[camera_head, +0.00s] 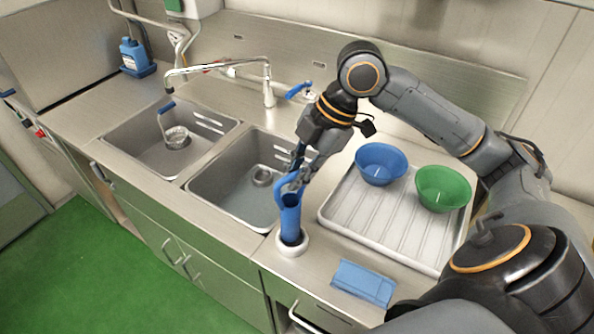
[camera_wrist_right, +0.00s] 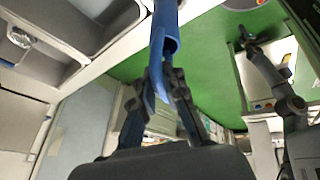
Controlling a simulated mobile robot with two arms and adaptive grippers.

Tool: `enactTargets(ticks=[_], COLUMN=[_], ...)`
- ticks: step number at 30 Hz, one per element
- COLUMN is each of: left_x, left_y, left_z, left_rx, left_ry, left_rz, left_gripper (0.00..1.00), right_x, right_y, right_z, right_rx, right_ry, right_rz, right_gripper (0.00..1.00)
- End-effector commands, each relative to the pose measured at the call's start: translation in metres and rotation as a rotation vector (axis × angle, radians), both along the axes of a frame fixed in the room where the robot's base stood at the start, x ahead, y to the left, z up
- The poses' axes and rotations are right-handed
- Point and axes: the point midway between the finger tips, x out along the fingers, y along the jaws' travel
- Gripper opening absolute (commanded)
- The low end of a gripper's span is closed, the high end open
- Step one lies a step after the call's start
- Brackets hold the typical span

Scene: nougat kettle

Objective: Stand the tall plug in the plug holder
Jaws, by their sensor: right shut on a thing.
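The tall plug (camera_head: 290,217) is a blue upright tube with a loop-like top. My right gripper (camera_head: 297,180) is shut on its upper part, above the counter's front edge. In the right wrist view the blue plug (camera_wrist_right: 160,40) shows between the two fingertips (camera_wrist_right: 163,82). The plug holder (camera_head: 292,247) looks like a white round ring on the counter. The plug's lower end shows inside the ring's opening and looks about upright; I cannot tell how deep it sits. My left gripper does not show in the head view.
A white ribbed drain tray (camera_head: 345,222) with a blue bowl (camera_head: 381,163) and a green bowl (camera_head: 443,188) lies to the right. A folded blue cloth (camera_head: 362,283) lies in front. Two sink basins (camera_head: 215,190) are to the left, and a tap (camera_head: 268,88) stands behind.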

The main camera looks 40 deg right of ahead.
Motion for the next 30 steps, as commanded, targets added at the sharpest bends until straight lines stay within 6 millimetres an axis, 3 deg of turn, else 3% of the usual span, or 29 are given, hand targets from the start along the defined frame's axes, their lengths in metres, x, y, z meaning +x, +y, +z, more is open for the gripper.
enactTargets(ticks=[3,30], left_x=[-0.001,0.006], left_y=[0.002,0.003], left_z=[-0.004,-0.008], left_rx=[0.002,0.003], left_ry=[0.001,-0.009], left_rz=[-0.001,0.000], left_gripper=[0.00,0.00], right_x=[-0.003,-0.003], right_y=[0.000,-0.001], right_z=[-0.012,-0.025], right_rx=[-0.006,-0.009], right_ry=[0.019,0.025], right_rz=[0.002,0.001], right_gripper=[0.00,0.00])
